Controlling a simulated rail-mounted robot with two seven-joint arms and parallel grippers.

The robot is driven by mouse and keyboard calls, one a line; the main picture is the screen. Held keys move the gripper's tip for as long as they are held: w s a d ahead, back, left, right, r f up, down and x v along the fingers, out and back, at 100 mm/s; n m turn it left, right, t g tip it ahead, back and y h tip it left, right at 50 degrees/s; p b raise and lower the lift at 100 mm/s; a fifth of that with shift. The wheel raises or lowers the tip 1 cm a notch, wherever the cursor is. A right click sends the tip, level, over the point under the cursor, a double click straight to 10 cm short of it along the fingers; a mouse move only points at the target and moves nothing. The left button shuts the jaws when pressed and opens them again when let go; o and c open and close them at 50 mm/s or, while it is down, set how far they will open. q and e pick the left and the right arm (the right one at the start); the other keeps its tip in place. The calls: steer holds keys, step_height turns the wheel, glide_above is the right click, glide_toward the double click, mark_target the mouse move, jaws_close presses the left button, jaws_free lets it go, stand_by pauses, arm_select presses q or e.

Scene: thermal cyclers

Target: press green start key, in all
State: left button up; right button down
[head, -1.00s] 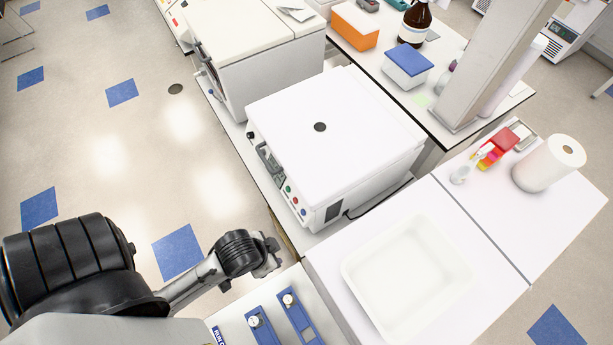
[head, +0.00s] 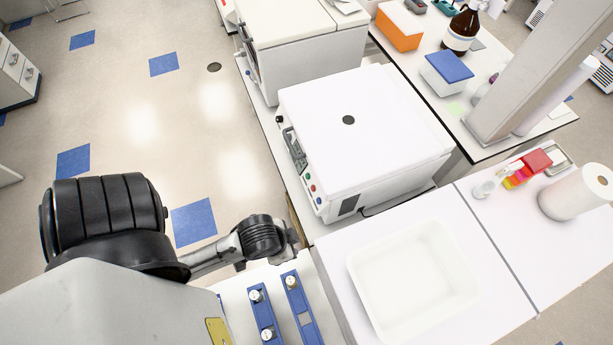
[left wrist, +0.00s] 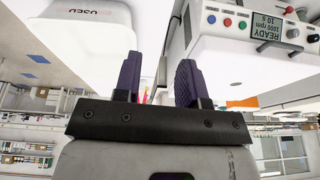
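A white box-shaped machine (head: 365,125) with a dark round spot on its lid stands on the bench in the head view. Its front panel carries a green key (head: 307,176), a red key and a blue key in a row. The left wrist view shows a panel with a green key (left wrist: 243,24), red and blue keys, and a display reading READY, 1000 rpm, 10 s. My right gripper is not in view.
A white tray (head: 358,262) sits on the bench right of my left arm. Blue racks (head: 262,318) lie below that arm. Another white machine (head: 310,58) stands behind. A paper roll (head: 570,195) and a pillar (head: 525,80) are at the right. The floor at left is open.

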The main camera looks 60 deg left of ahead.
arm_select(q)
steer(key=shift+d, duration=0.15)
jaws_close()
steer(key=shift+a, duration=0.2)
steer(key=shift+d, duration=0.2)
stand_by(0.9)
